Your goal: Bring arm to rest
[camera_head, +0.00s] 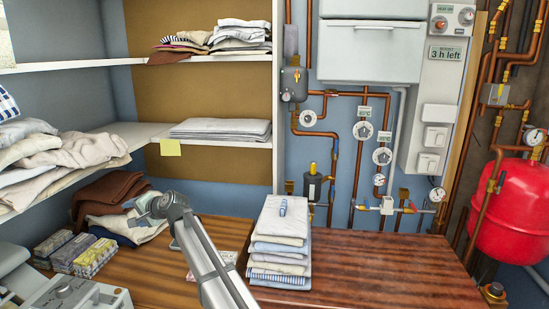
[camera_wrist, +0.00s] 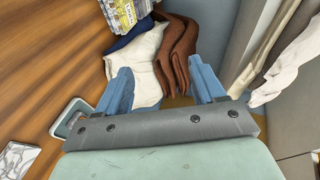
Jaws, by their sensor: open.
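My arm reaches up from the bottom middle in the head view. Its gripper (camera_head: 146,207) is over the wooden worktop at the left, close to a pile of folded cloths. In the wrist view my gripper (camera_wrist: 164,86) shows two blue fingers spread apart with nothing between them that I can see held. Beyond the fingers are a white cloth (camera_wrist: 138,62) and a brown folded cloth (camera_wrist: 177,55). In the head view the brown cloth (camera_head: 108,190) lies at the back left. I cannot tell whether the fingers touch the cloths.
A stack of folded laundry (camera_head: 280,240) stands on the wooden worktop (camera_head: 380,265) right of my arm. Patterned boxes (camera_head: 72,252) are at the left. A shelf (camera_head: 140,134) with cloths overhangs the left side. Copper pipes and a red tank (camera_head: 508,210) are at right.

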